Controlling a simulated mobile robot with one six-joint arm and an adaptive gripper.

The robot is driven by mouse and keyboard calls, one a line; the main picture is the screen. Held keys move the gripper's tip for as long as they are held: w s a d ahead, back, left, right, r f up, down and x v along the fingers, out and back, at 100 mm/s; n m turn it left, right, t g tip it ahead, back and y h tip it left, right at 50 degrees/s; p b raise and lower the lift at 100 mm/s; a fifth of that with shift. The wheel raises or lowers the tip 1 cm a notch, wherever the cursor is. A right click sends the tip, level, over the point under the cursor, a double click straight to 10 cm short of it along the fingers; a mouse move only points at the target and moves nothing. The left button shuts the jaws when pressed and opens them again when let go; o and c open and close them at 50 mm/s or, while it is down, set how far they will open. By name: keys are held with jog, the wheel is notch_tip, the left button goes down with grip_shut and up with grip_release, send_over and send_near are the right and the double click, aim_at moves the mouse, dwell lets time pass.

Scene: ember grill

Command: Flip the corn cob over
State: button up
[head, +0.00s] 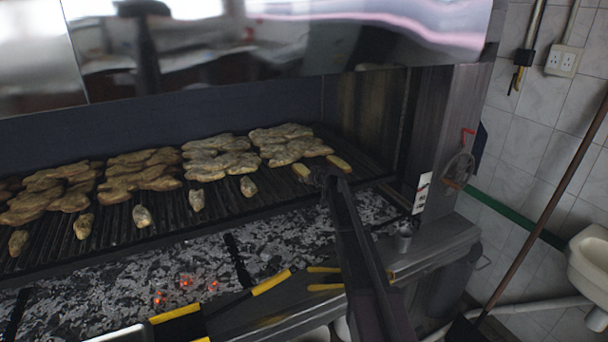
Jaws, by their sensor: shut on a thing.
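Two small yellow corn cobs lie at the right end of the grill grate: a left one (301,171) and a right one (339,163). My gripper (322,177) is a long dark shape reaching up from the bottom right, its tip low at the grate between the two yellow pieces. It is shut on a corn cob, but the dark tip hides the contact and I cannot tell which cob it grips. The dark fingers cover part of the grate and the front ledge.
Flat browned meat pieces (216,158) and several small pieces (249,187) lie on the grate. Ash with glowing embers (186,283) shows in front. Yellow-handled tools (272,282) lie at the front ledge. The grill's metal side wall (425,125) stands close on the right.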

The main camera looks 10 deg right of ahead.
jog(key=shift+r+p, duration=3.05)
